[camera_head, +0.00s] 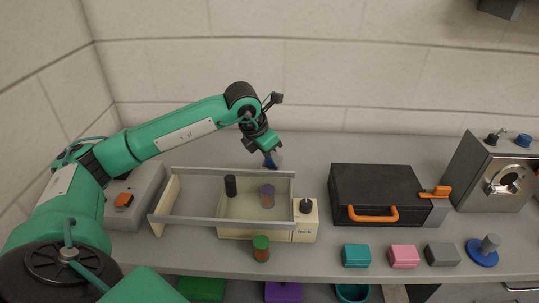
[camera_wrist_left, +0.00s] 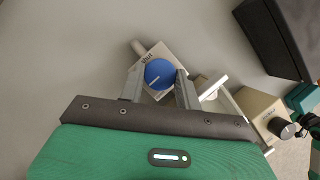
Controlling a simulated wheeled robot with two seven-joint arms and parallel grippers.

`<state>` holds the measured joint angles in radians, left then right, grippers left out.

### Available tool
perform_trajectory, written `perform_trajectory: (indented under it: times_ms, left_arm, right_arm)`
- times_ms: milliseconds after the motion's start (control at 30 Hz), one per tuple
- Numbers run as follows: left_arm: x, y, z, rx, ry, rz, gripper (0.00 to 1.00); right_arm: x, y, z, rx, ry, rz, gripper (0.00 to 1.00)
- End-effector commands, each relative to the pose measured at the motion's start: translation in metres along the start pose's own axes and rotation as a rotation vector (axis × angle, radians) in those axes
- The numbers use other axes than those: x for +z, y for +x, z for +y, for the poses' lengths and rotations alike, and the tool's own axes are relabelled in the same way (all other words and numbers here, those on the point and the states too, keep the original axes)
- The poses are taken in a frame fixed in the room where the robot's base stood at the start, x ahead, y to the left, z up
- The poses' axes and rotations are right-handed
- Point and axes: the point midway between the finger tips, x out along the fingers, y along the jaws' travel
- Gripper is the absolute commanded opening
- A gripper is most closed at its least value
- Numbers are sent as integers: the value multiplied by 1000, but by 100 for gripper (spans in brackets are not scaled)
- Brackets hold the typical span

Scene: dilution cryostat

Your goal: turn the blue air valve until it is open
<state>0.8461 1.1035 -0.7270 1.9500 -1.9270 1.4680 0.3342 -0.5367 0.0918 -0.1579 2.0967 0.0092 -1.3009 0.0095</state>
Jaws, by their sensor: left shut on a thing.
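The blue air valve is a round blue knob (camera_wrist_left: 159,73) with a pale pointer line, on a light plate marked "shut" (camera_wrist_left: 147,57). A short grey pipe stub (camera_wrist_left: 138,47) sticks out at the plate's upper left. In the left wrist view my left gripper (camera_wrist_left: 159,83) has a finger on each side of the knob and is shut on it. In the head view my left gripper (camera_head: 271,158) reaches down behind the pale tray, and a bit of blue shows at its tips. The fingers hide most of the valve there. My right gripper is not in view.
A pale open tray (camera_head: 187,222) with a "lock" block (camera_head: 305,228) stands in front of the valve. A black case (camera_head: 372,187) with an orange handle stands to the right. A metal instrument box (camera_head: 487,178) is farther right. The wall is close behind.

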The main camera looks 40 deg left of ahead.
Motion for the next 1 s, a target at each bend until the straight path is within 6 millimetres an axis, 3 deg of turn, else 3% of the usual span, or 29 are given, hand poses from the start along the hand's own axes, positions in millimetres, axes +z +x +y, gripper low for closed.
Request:
perform_trajectory:
  times_ms: [400,433,500,533,833,1000]
  left_arm:
    - [1,-1,1,4,-7,-2,11]
    - [1,-1,1,4,-7,-2,40]
    - [1,-1,1,4,-7,-2,53]
    - [1,-1,1,4,-6,-2,55]
    - [0,-2,0,3,-5,-1,55]
    - [1,-21,0,4,-5,-3,55]
  right_arm:
    - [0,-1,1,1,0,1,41]
    - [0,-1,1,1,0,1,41]
    - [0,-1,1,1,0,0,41]
    - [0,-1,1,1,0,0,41]
    - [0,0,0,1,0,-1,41]
    - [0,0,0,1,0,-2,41]
